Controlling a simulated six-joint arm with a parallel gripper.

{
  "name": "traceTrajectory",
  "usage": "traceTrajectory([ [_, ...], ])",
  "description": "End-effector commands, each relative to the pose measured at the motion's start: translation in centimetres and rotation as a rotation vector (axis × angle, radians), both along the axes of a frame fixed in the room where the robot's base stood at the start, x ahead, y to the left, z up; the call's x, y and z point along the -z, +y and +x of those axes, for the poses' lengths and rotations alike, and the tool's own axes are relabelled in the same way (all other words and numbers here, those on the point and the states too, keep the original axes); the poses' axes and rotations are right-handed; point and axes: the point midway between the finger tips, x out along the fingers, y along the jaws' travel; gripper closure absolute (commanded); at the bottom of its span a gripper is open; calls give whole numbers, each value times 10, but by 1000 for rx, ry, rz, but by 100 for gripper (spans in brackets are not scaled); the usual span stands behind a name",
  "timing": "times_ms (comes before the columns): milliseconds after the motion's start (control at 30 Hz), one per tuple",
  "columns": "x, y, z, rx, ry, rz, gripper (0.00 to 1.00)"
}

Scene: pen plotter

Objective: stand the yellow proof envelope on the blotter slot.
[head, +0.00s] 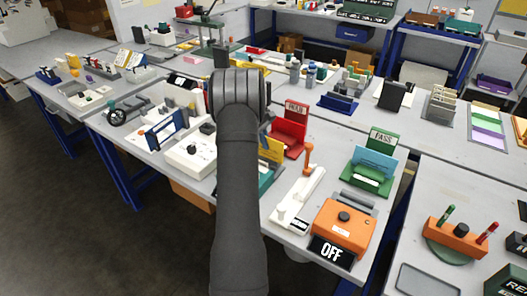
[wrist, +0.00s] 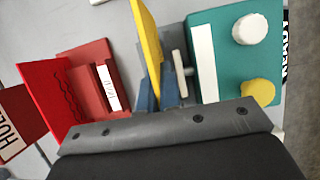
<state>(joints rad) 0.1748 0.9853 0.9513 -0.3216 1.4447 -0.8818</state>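The yellow proof envelope (wrist: 148,45) shows nearly edge-on in the wrist view as a thin yellow sheet. Its lower end lies between the blue-grey fingers of my gripper (wrist: 158,92), which appear shut on it. In the head view, part of the yellow envelope (head: 272,150) shows just right of my arm, above the table and left of the red HOLD stand. My arm hides most of the gripper there. I cannot tell for sure which thing is the blotter slot.
The red HOLD stand (wrist: 92,88) is left of the fingers and a teal READY box (wrist: 236,60) with knobs is right. A green PASS stand (head: 366,178) holds a light blue card. A white lever device (head: 298,200) and an orange OFF box (head: 343,222) stand in front.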

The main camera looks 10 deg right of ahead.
Motion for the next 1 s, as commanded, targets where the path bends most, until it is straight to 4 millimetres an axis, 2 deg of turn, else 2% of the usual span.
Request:
traceTrajectory([
  [233,14,6,6,1,1,0,100],
  [467,44,6,6,0,1,0,100],
  [833,49,6,6,1,0,0,100],
  [933,48,6,6,1,0,0,79],
  [967,48,6,6,1,-1,-1,75],
  [1000,48,6,7,1,-2,0,75],
])
